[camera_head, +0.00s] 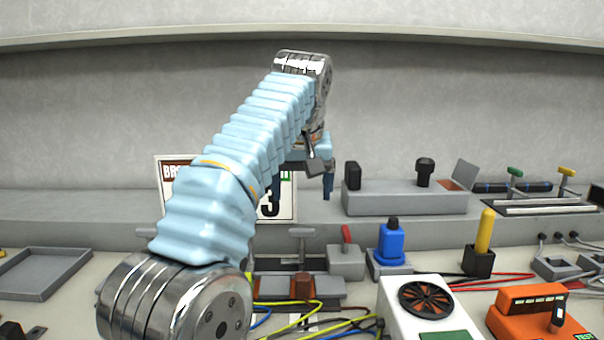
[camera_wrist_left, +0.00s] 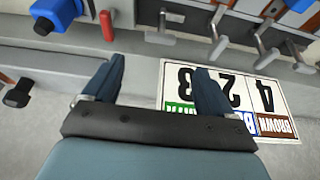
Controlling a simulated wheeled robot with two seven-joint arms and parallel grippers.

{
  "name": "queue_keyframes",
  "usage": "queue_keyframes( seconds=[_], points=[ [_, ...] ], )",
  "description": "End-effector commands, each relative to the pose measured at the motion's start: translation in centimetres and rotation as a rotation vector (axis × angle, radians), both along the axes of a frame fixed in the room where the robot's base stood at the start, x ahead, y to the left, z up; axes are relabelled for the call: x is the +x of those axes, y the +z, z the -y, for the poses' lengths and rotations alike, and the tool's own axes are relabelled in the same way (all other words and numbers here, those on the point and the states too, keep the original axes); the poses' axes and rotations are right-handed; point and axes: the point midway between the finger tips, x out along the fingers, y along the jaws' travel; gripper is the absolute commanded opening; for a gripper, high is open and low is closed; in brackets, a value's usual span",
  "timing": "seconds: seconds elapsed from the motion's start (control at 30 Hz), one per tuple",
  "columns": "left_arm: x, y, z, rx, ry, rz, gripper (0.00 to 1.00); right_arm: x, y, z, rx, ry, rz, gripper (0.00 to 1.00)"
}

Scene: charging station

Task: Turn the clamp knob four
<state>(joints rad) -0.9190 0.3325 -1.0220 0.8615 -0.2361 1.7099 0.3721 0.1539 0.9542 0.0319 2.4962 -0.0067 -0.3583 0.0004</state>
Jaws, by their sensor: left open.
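A grey T-shaped handle (camera_head: 301,233) stands on the bench beyond my left arm; I cannot tell for sure that it is the clamp knob. Another grey T handle (camera_head: 146,232) shows left of my arm. In the left wrist view several grey T-shaped handles (camera_wrist_left: 217,22) stand in a row at the top. My left gripper (camera_head: 302,190) is open and empty over the raised ledge. Its two blue fingers also show apart in the wrist view (camera_wrist_left: 159,68), away from the handles. My left arm hides part of the bench. My right gripper is not in view.
A numbered placard (camera_head: 286,205) is behind my gripper. A red-handled grey block (camera_head: 346,260), a blue connector (camera_head: 391,243), a yellow-handled post (camera_head: 485,232) and a white fan unit (camera_head: 429,303) stand to the right. Loose cables (camera_head: 330,325) lie in front. A grey tray (camera_head: 42,273) is at left.

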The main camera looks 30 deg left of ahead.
Motion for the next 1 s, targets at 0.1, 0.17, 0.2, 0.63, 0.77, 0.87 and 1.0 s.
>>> queue_keyframes(
  seconds=[0.1,0.17,0.2,0.63,0.77,0.87,1.0],
  points=[
    [-0.5,1.6,0.3,0.001,0.004,0.002,0.85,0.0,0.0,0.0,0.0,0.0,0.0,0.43],
    [-0.7,2.2,0.4,0.002,0.004,0.001,0.85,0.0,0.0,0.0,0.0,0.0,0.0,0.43],
    [-0.8,2.4,0.5,0.001,0.002,0.002,0.85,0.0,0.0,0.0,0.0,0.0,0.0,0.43],
    [-1.1,3.0,0.7,0.0,-0.001,-0.001,0.85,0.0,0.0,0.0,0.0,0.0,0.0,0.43],
    [-1.1,3.0,0.7,0.0,-0.001,-0.001,0.85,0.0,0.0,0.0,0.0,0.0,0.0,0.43],
    [-1.1,3.0,0.7,0.0,-0.001,-0.001,0.85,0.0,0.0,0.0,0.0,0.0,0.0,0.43],
    [-1.1,3.0,0.7,0.0,-0.001,-0.001,0.85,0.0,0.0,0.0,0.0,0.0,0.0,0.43]
  ],
)
